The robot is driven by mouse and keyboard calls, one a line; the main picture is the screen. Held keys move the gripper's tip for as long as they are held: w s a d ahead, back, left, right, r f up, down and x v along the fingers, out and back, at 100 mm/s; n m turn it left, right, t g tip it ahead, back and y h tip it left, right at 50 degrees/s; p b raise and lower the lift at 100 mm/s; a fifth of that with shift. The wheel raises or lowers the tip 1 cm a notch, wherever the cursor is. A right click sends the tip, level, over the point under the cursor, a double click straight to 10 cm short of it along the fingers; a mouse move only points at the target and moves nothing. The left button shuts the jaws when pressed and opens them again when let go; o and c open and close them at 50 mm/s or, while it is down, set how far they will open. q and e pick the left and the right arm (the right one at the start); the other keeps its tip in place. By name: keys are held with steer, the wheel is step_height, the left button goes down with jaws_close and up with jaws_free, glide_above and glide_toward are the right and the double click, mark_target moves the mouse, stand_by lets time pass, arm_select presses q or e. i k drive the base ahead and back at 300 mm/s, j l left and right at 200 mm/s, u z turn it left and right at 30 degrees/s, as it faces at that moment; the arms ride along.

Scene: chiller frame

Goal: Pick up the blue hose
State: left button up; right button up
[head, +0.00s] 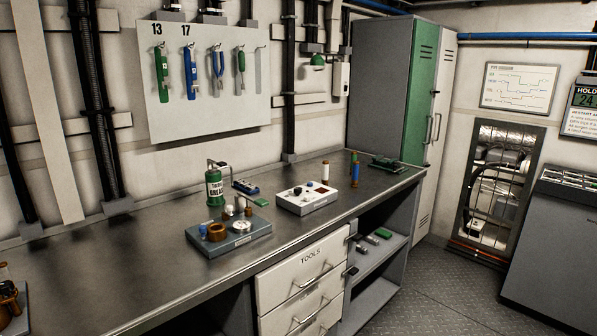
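I cannot make out a thing that is surely the blue hose. A short blue upright cylinder with orange-brown ends (356,174) stands at the right part of the bench, near its front edge. A small blue round part (203,231) sits on a grey block (240,241) at the middle of the bench. Blue pipes (530,36) run along the wall at the upper right. Neither of my grippers is in view.
The long dark bench (110,270) also bears a green grease can (214,187), a white control box (306,198) and a dark green device (388,164). Tools hang on a white board (205,110). Drawers (300,290) and shelves are below. Floor (430,300) at right is clear.

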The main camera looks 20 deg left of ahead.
mark_target(356, 163)
steer(key=i+l+u, duration=0.3)
steer(key=i+l, duration=0.25)
steer(key=i, duration=0.2)
steer(key=i+l+u, duration=0.3)
steer(key=i+l, duration=0.4)
